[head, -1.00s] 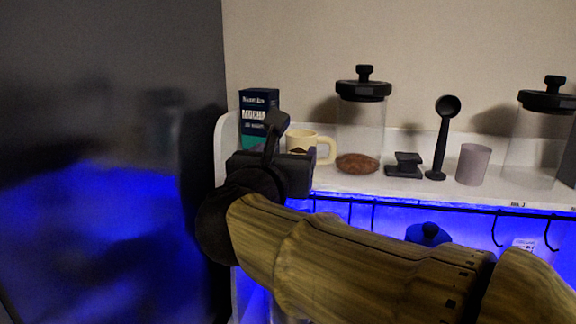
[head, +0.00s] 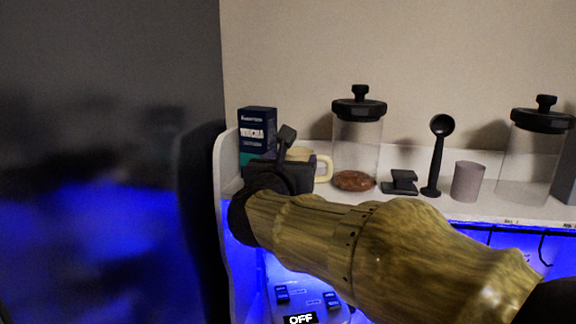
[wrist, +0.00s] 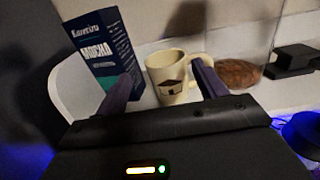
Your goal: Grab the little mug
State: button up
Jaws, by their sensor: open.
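The little mug is cream-coloured with a dark emblem and a handle on its right side. In the wrist view the mug (wrist: 170,78) stands upright on the shelf, ahead of and between my two fingers. My gripper (wrist: 165,84) is open, with one finger on each side; the right finger shows near the handle. I cannot tell whether it touches. In the head view my gripper (head: 284,150) hides most of the mug, and only its handle side (head: 323,168) shows.
A dark mocha box (head: 257,138) stands left of the mug. The shelf (head: 350,197) has a raised left end.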

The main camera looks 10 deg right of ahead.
aim_at(301, 149)
jog(key=p+x, duration=0.1)
jog(key=x, duration=0.3)
jog(key=shift+w+d+f, duration=0.1)
jog(key=shift+w+d, duration=0.1)
jog(key=shift+d, duration=0.05)
jog(key=shift+s, duration=0.3)
jog(key=shift+f+p+x, duration=0.2)
jog(key=shift+p+x, duration=0.55)
jog(key=shift+x, duration=0.6)
jog(key=shift+f+p+x, duration=0.15)
jog(key=shift+p+x, duration=0.55)
jog(key=shift+x, duration=0.7)
jog(key=shift+s, duration=0.15)
jog(key=c, duration=0.9)
jog(key=shift+r, duration=0.15)
